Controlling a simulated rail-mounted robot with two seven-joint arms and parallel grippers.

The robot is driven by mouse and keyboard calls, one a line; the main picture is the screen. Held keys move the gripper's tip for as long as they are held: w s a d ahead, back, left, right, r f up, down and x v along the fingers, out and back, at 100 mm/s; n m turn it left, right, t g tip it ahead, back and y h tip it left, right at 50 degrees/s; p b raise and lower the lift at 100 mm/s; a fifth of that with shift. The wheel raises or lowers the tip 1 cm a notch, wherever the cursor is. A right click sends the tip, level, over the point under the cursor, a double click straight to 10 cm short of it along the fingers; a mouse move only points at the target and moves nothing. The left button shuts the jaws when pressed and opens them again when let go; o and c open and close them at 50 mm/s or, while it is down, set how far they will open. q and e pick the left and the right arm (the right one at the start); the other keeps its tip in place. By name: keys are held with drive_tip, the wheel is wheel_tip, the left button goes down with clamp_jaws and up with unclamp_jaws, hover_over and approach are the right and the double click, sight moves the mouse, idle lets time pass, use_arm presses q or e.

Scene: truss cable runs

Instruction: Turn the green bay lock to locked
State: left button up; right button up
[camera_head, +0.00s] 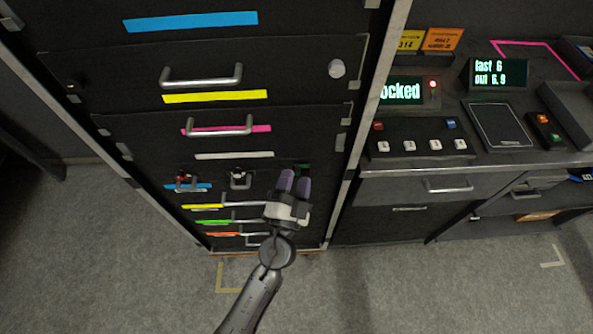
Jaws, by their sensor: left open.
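The dark cabinet (130,70) carries a row of small locks low on its front. A red one (185,177) is at the left and a white one (240,178) in the middle. The green bay lock (304,167) is at the right, mostly hidden behind my left gripper, with only a bit of green showing. My left gripper (295,175) is open, its two fingers pointing up at the green lock. I cannot tell whether they touch it or how its handle is turned. My right gripper is not in view.
Handled drawers with yellow (214,97), pink and other strips surround the lock row. The grey floor (120,260) is clear.

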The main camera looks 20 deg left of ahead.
use_arm(q)
drive_tip(key=shift+x, duration=0.85)
clamp_jaws()
